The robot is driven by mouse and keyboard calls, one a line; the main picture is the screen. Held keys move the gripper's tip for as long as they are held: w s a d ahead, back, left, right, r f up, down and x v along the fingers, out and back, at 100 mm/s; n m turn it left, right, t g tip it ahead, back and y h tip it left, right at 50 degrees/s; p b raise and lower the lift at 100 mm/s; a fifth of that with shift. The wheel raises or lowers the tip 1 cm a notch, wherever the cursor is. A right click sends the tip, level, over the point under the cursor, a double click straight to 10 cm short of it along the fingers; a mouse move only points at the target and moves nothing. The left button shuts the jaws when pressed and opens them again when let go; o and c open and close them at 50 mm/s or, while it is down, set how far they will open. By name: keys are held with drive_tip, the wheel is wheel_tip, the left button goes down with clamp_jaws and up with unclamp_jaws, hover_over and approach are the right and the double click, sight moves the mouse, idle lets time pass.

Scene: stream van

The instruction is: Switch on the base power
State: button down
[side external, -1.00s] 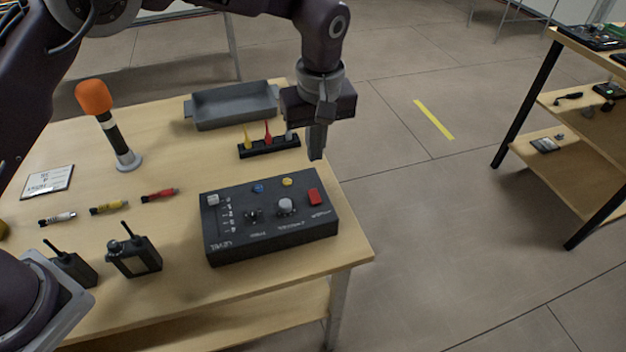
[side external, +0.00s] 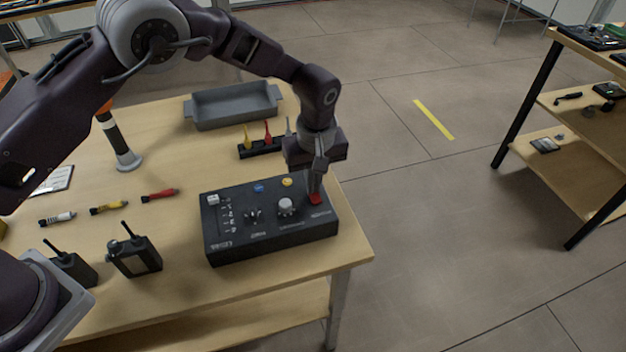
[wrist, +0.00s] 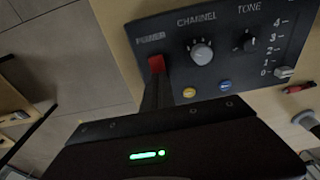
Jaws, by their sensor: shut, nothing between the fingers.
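The dark base unit (side external: 270,240) lies on the wooden table, with knobs, a slider and small blue and yellow buttons on top. Its red power switch (side external: 316,199) is at the right end of the panel. In the wrist view the red switch (wrist: 156,64) sits below the word POWER. My gripper (side external: 315,193) is shut and empty, pointing down with its fingertips at the red switch and partly covering it. In the wrist view my fingers (wrist: 156,82) reach the switch's edge; I cannot tell whether they press it. The switch's tilt is unclear.
A grey tray (side external: 235,108) and a black rack (side external: 262,148) with coloured pieces stand behind the unit. Two radios (side external: 135,257), several small coloured cylinders (side external: 108,208) and an orange-topped microphone (side external: 122,150) are to the left. The table edge is close on the right.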

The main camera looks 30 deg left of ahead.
sight(316, 198)
drive_tip(key=shift+s+f, duration=0.1)
drive_tip(key=shift+f, duration=0.1)
drive_tip(key=shift+s+d+r, duration=0.15)
drive_tip(key=shift+s+d, duration=0.4)
drive_tip(key=shift+w+r, duration=0.1)
wheel_tip(316, 198, up, 14)
drive_tip(key=s+d, duration=0.1)
drive_tip(key=shift+s, duration=0.15)
idle(0.4)
drive_tip(key=f, duration=0.4)
drive_tip(key=w+a+f, duration=0.1)
drive_tip(key=f, duration=0.4)
drive_tip(key=w+a+f, duration=0.1)
drive_tip(key=f, duration=0.4)
drive_tip(key=shift+w, duration=0.2)
